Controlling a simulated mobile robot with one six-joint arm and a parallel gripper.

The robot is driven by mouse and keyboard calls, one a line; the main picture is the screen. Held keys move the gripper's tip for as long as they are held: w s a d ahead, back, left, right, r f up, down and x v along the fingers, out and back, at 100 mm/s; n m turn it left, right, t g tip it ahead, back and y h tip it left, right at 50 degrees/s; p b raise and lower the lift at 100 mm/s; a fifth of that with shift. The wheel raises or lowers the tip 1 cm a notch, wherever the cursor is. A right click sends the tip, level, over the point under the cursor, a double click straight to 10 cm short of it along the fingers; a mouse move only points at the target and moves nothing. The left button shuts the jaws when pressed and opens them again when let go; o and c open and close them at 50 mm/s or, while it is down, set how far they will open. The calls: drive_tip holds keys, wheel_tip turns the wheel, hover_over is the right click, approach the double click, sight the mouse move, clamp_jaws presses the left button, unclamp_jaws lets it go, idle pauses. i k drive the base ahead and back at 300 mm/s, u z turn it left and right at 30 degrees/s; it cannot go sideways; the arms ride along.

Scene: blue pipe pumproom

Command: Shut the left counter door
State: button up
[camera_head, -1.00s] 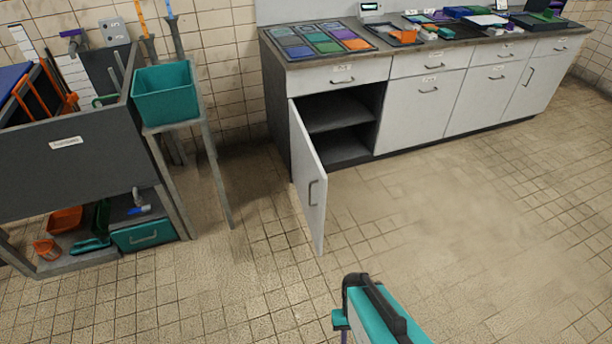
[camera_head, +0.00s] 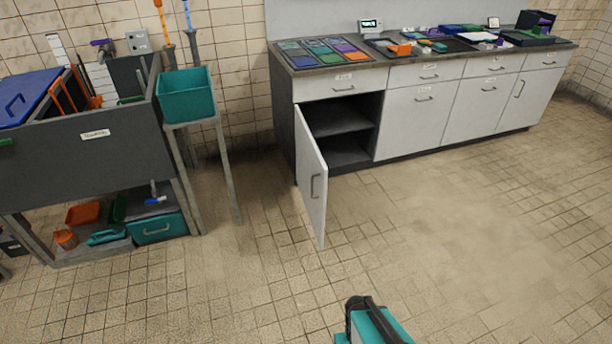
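The left counter door (camera_head: 311,176) is white with a grey bar handle (camera_head: 315,186). It stands wide open, swung out from the left end of the counter (camera_head: 425,118). The dark cupboard behind it shows a shelf (camera_head: 338,119) and looks empty. A teal and black part of my own arm shows at the bottom edge of the view, on the floor side in front of the door and apart from it. My gripper's fingers are not in view.
A grey sink bench (camera_head: 80,160) stands at the left, with a teal bin (camera_head: 186,95) on a stand beside it. Trays and small items cover the counter top. The tiled floor (camera_head: 430,240) in front of the counter and right of the door is clear.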

sight(312, 170)
drive_tip(key=u, duration=0.35)
drive_tip(key=i, duration=1.65)
drive_tip(key=z, duration=0.6)
drive_tip(key=k, duration=0.1)
drive_tip(key=u, duration=2.1)
